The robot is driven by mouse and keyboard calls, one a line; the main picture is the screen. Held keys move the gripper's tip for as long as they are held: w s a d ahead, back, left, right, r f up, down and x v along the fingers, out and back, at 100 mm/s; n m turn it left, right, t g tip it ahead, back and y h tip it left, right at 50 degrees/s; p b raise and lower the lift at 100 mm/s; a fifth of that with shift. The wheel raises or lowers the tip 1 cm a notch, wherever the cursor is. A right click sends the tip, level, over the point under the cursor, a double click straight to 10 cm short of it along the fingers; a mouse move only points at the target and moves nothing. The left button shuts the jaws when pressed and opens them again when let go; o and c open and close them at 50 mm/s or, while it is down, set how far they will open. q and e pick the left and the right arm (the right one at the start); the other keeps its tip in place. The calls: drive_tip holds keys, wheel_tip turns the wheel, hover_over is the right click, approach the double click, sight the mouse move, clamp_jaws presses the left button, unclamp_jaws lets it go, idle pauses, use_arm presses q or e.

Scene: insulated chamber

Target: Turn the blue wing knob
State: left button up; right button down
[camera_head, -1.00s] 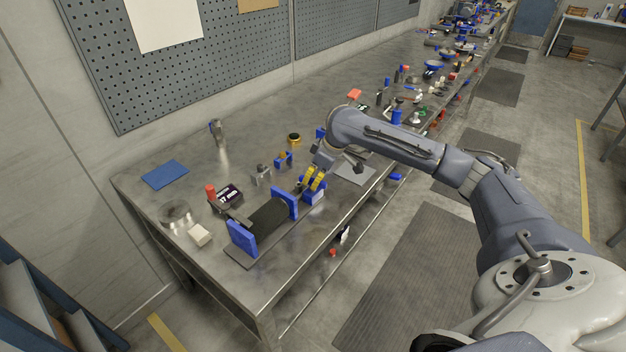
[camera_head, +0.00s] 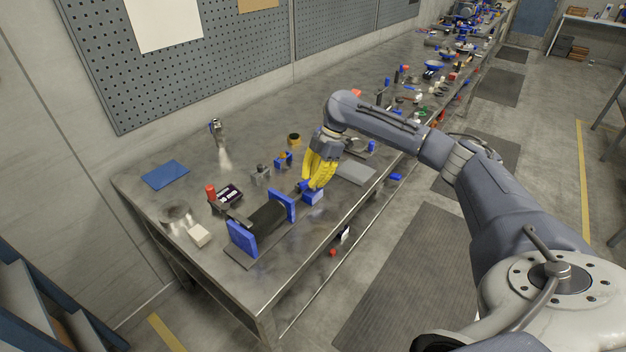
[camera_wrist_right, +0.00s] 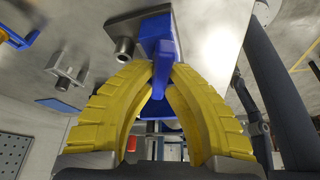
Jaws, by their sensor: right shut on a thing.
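The blue wing knob (camera_head: 304,186) sits at the inner end of a fixture near the bench's front edge. My right gripper (camera_head: 311,183) reaches it from the upper right, its yellow fingers shut on the knob. In the right wrist view the blue wing (camera_wrist_right: 163,65) stands between the two yellow fingertips (camera_wrist_right: 162,78), which press it from both sides. A blue block (camera_head: 313,197) lies just beside the knob. The fingers partly hide the knob in the head view. My left gripper is not in view.
The fixture has blue end plates (camera_head: 242,238) and a dark middle. A red-capped item (camera_head: 211,191), a white block (camera_head: 199,235), and a blue mat (camera_head: 165,174) lie to the left. A grey plate (camera_head: 355,172) lies to the right. The bench's back left is fairly clear.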

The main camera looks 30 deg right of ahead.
drive_tip(key=n+g, duration=0.2)
drive_tip(key=n, duration=0.3)
drive_tip(key=shift+n, duration=0.7)
drive_tip(key=c, duration=1.4)
unclamp_jaws()
drive_tip(key=shift+o, duration=0.2)
drive_tip(key=shift+h, duration=0.3)
drive_tip(key=v, duration=1.2)
drive_tip(key=shift+w, duration=0.2)
drive_tip(key=shift+f, duration=0.1)
drive_tip(key=shift+d+f, duration=0.1)
